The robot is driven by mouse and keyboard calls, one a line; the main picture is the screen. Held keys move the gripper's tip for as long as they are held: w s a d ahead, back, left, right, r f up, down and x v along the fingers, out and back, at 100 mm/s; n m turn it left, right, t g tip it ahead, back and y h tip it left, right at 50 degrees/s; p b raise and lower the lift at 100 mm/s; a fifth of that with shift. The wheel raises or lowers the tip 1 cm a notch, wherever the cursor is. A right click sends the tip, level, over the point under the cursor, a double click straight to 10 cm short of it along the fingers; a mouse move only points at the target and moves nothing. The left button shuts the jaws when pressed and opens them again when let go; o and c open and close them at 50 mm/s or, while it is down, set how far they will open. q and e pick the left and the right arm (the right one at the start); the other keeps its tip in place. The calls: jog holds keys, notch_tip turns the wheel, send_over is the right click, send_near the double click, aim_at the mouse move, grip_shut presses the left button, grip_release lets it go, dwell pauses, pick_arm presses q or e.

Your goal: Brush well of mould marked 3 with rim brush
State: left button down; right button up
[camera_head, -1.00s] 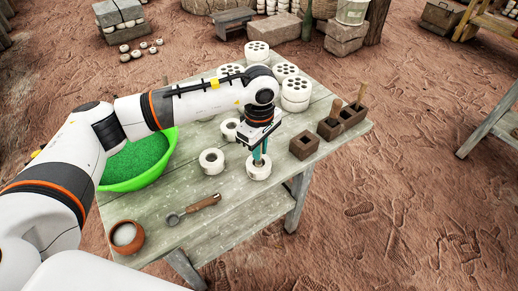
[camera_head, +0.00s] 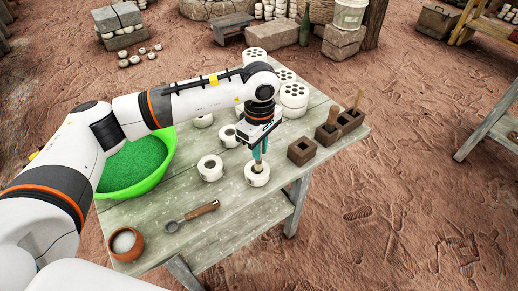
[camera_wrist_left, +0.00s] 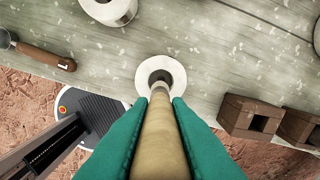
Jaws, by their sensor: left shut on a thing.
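My left gripper (camera_head: 258,158) points down over the front right part of the table. In the left wrist view its teal fingers (camera_wrist_left: 157,135) are shut on the wooden handle of the rim brush (camera_wrist_left: 161,120). The brush's lower end reaches into the well of a white round mould (camera_wrist_left: 173,68). That mould (camera_head: 257,179) stands near the table's front edge. Other white moulds with wells stand beside it, one to the left (camera_head: 210,168) and one behind (camera_head: 228,136). I cannot read a number on any mould. The brush head is hidden in the well. My right gripper is not in view.
Brown blocks with square openings (camera_head: 302,151) stand right of the mould. A spoon-like tool (camera_head: 193,216), a clay bowl (camera_head: 125,243) and a green basin (camera_head: 162,167) are to the left. White pieces with several holes (camera_head: 292,95) stand at the back.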

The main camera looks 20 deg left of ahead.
pick_arm(q)
jog(key=shift+r+p, duration=1.15)
jog(key=shift+r, duration=1.55)
jog(key=shift+a, duration=0.15)
